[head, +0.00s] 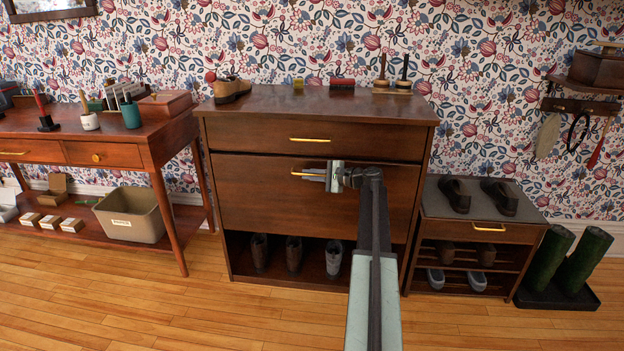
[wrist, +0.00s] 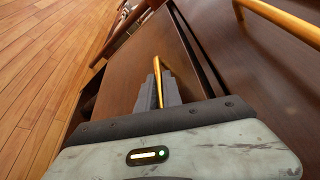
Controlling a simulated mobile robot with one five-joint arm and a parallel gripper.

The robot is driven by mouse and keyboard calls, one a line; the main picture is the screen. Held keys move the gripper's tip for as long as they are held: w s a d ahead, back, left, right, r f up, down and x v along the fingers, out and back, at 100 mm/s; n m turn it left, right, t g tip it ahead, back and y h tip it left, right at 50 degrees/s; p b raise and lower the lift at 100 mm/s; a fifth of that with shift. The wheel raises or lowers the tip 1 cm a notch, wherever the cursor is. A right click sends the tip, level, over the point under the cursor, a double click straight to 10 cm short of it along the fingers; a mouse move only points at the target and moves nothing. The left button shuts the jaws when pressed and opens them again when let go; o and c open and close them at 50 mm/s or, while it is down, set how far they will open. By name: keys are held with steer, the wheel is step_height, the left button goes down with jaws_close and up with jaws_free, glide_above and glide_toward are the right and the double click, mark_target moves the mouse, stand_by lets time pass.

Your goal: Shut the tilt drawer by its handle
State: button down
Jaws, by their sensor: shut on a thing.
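The tilt drawer (head: 255,195) is the wide dark-wood front in the middle of the shoe cabinet, below a shallow upper drawer (head: 270,134). Its brass handle (head: 297,173) is near its top edge; it also shows in the wrist view (wrist: 167,68). My gripper (head: 318,175) is at this handle, its fingers closed on the brass bar in the wrist view (wrist: 159,92). The drawer front (wrist: 138,68) seems to stand slightly out at its top edge; I cannot tell how far. My gripper hides the right part of the handle.
Several boots (head: 293,254) stand in the open bay under the tilt drawer. A low shoe rack (head: 480,228) stands close on the right, and a desk (head: 120,140) on the left. The wooden floor (head: 240,315) in front is clear. The upper drawer's brass handle (wrist: 285,22) is nearby.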

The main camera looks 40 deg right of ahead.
steer(key=shift+w+d+r, duration=0.1)
steer(key=shift+d, duration=0.15)
steer(key=c, duration=1.8)
jaws_free()
steer(key=shift+d, duration=0.1)
steer(key=p+v, duration=0.1)
steer(key=v, duration=0.6)
steer(key=shift+s, duration=0.4)
